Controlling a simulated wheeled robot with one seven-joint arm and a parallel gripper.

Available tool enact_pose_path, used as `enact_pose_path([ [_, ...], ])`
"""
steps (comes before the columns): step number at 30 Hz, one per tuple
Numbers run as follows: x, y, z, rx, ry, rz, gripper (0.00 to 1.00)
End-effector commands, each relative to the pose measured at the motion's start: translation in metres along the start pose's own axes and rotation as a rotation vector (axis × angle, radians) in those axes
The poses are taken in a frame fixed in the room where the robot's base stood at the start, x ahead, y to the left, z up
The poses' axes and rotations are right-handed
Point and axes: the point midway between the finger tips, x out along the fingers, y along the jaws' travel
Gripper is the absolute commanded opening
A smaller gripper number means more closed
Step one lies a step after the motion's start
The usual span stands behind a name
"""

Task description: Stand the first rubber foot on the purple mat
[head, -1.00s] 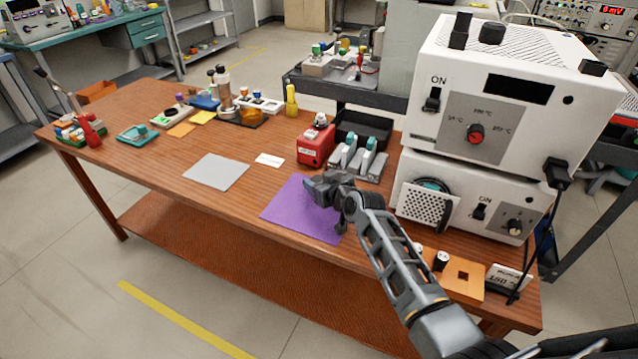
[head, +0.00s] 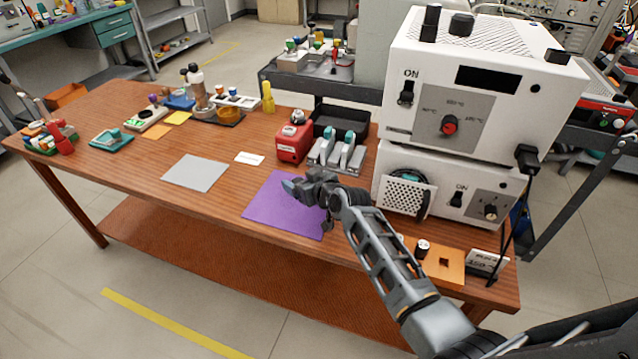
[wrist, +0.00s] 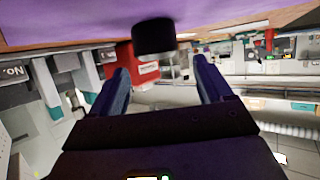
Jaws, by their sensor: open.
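The purple mat (head: 270,215) lies flat near the front edge of the wooden table. My gripper (head: 289,187) is low over the mat's upper right part in the head view. In the wrist view, which looks upside down, the dark rubber foot (wrist: 153,38) is a short black cylinder against the purple mat (wrist: 85,28). It appears to stand upright on it. My gripper (wrist: 160,78) is open, its two fingers apart, with the foot just beyond the fingertips and nothing between them. In the head view my gripper seems to hide the foot.
A red device (head: 294,142), grey-teal holders (head: 336,152) and a black tray (head: 342,124) stand behind the mat. Large white instruments (head: 450,190) rise to the right.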

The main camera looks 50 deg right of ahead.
Motion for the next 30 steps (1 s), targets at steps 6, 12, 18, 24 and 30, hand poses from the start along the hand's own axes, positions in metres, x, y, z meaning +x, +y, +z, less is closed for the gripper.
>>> enact_pose_path([
  [6, -0.045, 0.000, -0.002, -0.001, 0.004, 0.000, 0.79],
  [12, -0.080, 0.000, -0.003, 0.000, 0.006, 0.001, 0.79],
  [18, -0.099, 0.000, -0.004, 0.001, 0.006, 0.000, 0.79],
  [24, -0.103, 0.000, -0.005, 0.000, 0.007, 0.000, 0.79],
  [30, -0.112, -0.007, 0.005, -0.002, 0.004, -0.001, 0.79],
])
